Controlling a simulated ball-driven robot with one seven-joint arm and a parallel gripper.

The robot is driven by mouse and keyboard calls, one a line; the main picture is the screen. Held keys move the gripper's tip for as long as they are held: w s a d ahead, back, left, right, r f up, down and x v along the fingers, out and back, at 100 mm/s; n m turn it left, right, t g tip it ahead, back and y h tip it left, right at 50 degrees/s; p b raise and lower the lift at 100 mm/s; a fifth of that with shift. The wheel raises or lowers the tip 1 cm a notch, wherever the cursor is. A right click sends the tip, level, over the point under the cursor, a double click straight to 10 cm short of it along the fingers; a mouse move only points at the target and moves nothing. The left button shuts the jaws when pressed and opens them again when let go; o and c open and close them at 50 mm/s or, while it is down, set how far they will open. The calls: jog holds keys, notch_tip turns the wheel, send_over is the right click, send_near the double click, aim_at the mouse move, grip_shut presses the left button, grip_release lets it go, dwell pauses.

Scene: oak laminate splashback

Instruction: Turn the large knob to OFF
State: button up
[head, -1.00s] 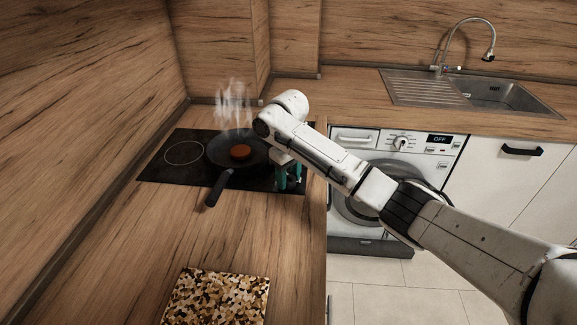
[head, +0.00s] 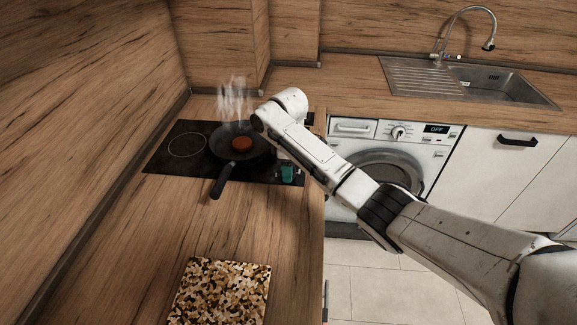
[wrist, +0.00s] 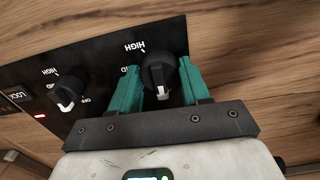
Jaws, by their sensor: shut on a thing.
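The large black knob (wrist: 158,72) sits on the black control panel in the wrist view, between the two teal fingers of my gripper (wrist: 160,80). My gripper is shut on it. A white mark on the knob faces the gripper body, and "HIGH" is printed beyond the knob. The labels on its near side are hidden by my gripper. In the head view, my gripper (head: 288,173) is at the right end of the black cooktop (head: 160,158), and the knob cannot be made out there.
A smaller knob (wrist: 68,90), a LOCK button (wrist: 19,95) and a red light lie left of the gripper. A steaming pan (head: 262,152) with a brown patty stands close to my arm. A speckled board (head: 222,292) lies in front. A washing machine (head: 372,132) stands right.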

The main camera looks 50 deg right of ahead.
jog(key=shift+n, duration=0.3)
jog(key=o, duration=1.1)
jog(key=shift+c, duration=0.2)
notch_tip(320, 180, up, 10)
jog(key=shift+f+p, duration=0.1)
jog(key=shift+p, duration=0.2)
jog(key=shift+r+p, duration=0.35)
jog(key=shift+r, duration=0.15)
jog(key=shift+f, duration=0.1)
